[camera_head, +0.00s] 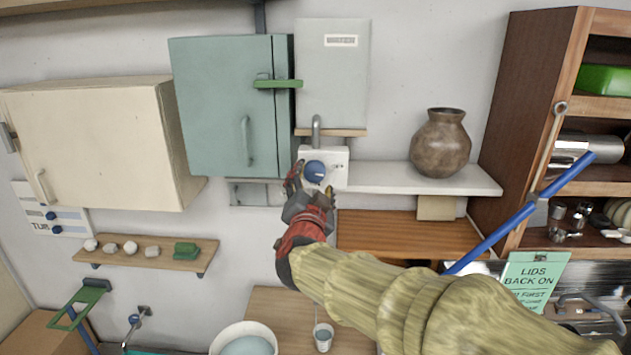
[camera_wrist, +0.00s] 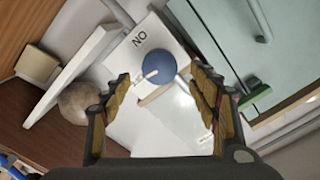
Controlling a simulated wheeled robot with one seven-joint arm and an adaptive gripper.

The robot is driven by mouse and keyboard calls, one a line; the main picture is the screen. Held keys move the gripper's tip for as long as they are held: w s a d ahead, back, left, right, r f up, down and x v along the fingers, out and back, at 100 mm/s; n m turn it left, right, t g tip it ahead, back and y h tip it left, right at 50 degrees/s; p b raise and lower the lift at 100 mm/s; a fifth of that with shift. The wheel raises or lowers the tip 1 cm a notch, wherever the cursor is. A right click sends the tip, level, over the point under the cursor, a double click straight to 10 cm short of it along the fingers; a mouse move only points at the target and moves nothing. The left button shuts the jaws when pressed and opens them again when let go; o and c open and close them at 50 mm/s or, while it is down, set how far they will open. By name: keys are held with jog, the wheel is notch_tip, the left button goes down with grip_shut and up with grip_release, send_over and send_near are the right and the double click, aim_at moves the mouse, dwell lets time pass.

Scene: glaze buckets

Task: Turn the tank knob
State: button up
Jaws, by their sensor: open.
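The tank knob (camera_head: 315,171) is a round blue knob with a pale pointer, on a small white panel (camera_head: 337,168) below the grey tank (camera_head: 334,75). My gripper (camera_head: 311,185) is open at the knob's lower edge in the head view, partly covering the panel's lower left. In the wrist view my gripper (camera_wrist: 160,90) holds nothing. I cannot tell whether a finger touches the knob.
A teal cabinet (camera_head: 215,110) stands close on the left, with a green latch (camera_head: 277,84). A white shelf (camera_head: 400,178) with a brown vase (camera_head: 440,143) is to the right. A blue-handled tool (camera_head: 490,238) slants at the right. A bucket (camera_head: 245,340) stands below.

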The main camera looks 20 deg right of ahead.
aim_at(314, 174)
jog(key=shift+p+x, duration=0.5)
jog(key=shift+x, duration=2.6)
jog(key=shift+f, duration=0.1)
jog(key=shift+c, duration=1.2)
